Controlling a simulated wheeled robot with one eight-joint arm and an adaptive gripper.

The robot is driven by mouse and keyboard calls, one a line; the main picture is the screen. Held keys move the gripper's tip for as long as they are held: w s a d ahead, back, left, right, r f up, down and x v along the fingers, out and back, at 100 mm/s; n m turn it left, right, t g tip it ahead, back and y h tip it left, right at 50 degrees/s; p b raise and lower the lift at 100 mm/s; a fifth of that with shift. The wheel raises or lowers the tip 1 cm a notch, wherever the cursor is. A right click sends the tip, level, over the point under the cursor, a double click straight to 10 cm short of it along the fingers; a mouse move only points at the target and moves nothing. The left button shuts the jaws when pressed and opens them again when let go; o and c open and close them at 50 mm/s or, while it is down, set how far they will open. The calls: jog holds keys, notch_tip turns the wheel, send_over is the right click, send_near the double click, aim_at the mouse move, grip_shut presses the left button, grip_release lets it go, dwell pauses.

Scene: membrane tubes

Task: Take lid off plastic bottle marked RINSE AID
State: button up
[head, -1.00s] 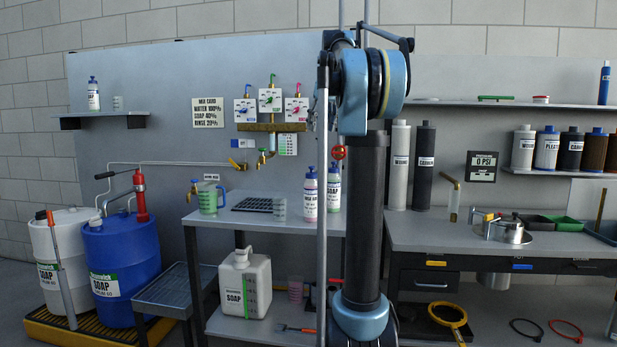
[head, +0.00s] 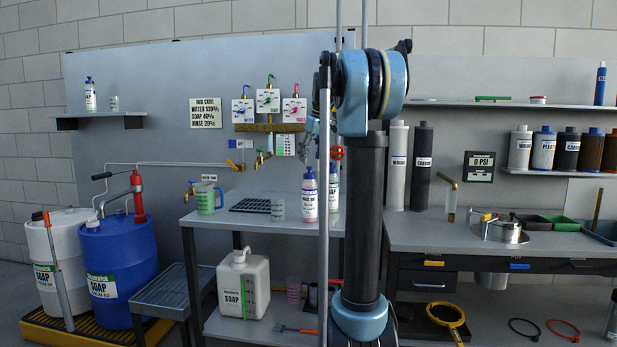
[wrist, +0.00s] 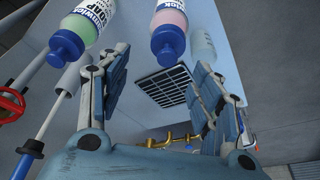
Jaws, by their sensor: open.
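The bottle with pink contents and a blue cap (head: 309,202) stands upright on the left bench; its small label reads like RINSE AID. In the wrist view this pink bottle (wrist: 169,22) appears at the top with its blue cap (wrist: 167,43) towards me, label partly cut off. The cap is still on. My gripper (wrist: 163,62) is open and empty, its two fingers spread to the left and right below the cap in the picture, apart from it. In the head view my gripper (head: 311,130) is partly hidden by my arm, above the bottles.
A similar bottle with green contents, marked SOAP (wrist: 80,25), stands close beside the pink one. A clear cup (head: 278,210), a dark grid mat (head: 250,205) and a green jug (head: 207,198) share the bench. Brass taps (head: 263,158) project from the wall behind.

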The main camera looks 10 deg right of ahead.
aim_at(310, 171)
jog(key=shift+s+a+x, duration=0.1)
jog(key=shift+s+x, duration=0.05)
jog(key=shift+x, duration=1.1)
jog(key=shift+s+a+x, duration=0.15)
jog(key=shift+s+x, duration=0.05)
jog(key=shift+x, duration=1.05)
jog(key=c, duration=0.7)
